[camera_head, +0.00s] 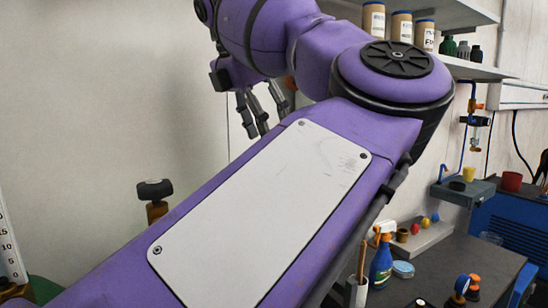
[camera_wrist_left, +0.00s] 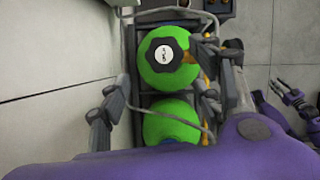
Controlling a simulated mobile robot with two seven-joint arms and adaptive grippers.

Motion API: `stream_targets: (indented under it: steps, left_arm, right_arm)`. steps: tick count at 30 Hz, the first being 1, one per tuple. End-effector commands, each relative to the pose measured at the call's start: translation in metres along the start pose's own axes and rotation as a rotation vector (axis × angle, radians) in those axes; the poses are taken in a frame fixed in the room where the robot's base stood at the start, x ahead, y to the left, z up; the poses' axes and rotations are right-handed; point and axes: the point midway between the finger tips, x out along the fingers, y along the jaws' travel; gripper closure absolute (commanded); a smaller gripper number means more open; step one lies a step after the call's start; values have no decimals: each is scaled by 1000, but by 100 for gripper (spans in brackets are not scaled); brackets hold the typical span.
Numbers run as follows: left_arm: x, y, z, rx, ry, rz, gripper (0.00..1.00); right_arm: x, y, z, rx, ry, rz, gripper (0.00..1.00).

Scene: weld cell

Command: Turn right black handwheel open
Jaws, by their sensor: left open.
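A black handwheel (camera_head: 155,190) sits on a brass valve stem (camera_head: 157,211), left of my large purple left arm in the head view. In the left wrist view a lobed black handwheel (camera_wrist_left: 165,53) with a white label tops a green cylinder (camera_wrist_left: 160,82). My left gripper (camera_head: 263,125) is open and empty, up and right of the handwheel in the head view. In the wrist view its fingers (camera_wrist_left: 160,85) stand on both sides of the handwheel's column, without visible contact. What looks like my right gripper (camera_wrist_left: 292,98) shows at the right edge.
A grey bench (camera_head: 440,265) with a blue spray bottle (camera_head: 381,262) stands at lower right. A shelf with jars (camera_head: 400,27) hangs at upper right. A white scale (camera_head: 10,245) stands at the left edge. The wall area around the gripper is clear.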

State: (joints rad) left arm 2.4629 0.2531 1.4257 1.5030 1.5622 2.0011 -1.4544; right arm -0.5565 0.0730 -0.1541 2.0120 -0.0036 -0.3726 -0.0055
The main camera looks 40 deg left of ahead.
Motion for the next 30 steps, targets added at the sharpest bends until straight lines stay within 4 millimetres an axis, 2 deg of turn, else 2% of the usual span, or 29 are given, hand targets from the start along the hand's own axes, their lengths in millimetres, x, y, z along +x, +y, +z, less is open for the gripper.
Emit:
stream_targets:
  steps: [13,18,25,30]
  left_arm:
    - [64,0,0,-1,2,-1,41]
    - [74,0,0,-1,1,0,41]
    - [75,0,0,-1,1,0,41]
    - [75,0,0,-1,1,0,62]
  right_arm:
    - [-4,3,3,-4,-7,3,68]
    - [-3,3,2,-3,-4,3,68]
    - [-2,2,0,-2,-1,2,68]
    - [-2,1,-2,0,2,1,68]
